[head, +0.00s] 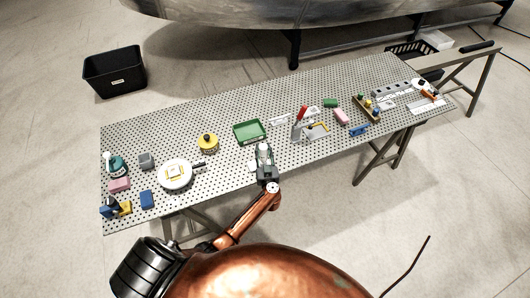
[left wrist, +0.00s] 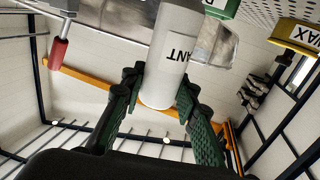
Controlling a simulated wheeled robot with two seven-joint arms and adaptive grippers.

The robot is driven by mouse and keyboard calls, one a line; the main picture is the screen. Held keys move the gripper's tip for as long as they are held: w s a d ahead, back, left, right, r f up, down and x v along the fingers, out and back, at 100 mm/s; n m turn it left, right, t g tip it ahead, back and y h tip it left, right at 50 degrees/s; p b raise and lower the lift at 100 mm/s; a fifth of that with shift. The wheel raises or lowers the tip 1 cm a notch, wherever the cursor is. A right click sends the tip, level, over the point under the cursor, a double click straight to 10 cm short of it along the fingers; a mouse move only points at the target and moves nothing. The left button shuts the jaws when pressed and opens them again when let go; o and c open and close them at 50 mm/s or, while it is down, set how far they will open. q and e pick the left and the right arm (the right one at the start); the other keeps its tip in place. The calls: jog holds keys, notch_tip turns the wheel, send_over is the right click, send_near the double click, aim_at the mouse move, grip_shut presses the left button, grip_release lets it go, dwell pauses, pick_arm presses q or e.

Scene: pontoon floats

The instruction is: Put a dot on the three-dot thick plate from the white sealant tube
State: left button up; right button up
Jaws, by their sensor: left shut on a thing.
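My left gripper (head: 265,163) is at the front middle of the perforated table. In the left wrist view its green fingers (left wrist: 158,95) are shut on the white sealant tube (left wrist: 178,50), with the end of its dark lettering, "ANT", showing. The tube (head: 264,148) also shows in the head view, small, between the fingers and the green tray; its nozzle cannot be made out. My right gripper is not in view.
A black bin (head: 115,82) stands on the floor.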

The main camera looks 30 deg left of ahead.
aim_at(265, 149)
pick_arm(q)
jog(key=shift+w+a+r+b, duration=0.1)
jog(key=shift+w+a+b, duration=0.6)
jog(key=shift+a, duration=0.4)
jog(key=shift+w+b, duration=0.2)
jog(key=shift+b, duration=0.1)
jog(key=shift+d, duration=0.1)
jog(key=s+d+p, duration=0.1)
jog(key=s+d+r+p, duration=0.1)
jog(key=shift+s+d, duration=0.1)
jog(key=shift+d, duration=0.2)
jog(key=shift+s+d, duration=0.2)
jog(key=shift+d, duration=0.05)
jog(key=shift+s+r+p, duration=0.1)
jog(key=shift+r+p, duration=0.15)
jog(key=shift+p, duration=0.75)
jog(key=shift+r+p, duration=0.8)
jog(key=shift+p, duration=0.35)
jog(key=shift+r+p, duration=0.35)
notch_tip(265, 149, up, 3)
jog(key=p, duration=0.4)
jog(key=shift+r, duration=0.2)
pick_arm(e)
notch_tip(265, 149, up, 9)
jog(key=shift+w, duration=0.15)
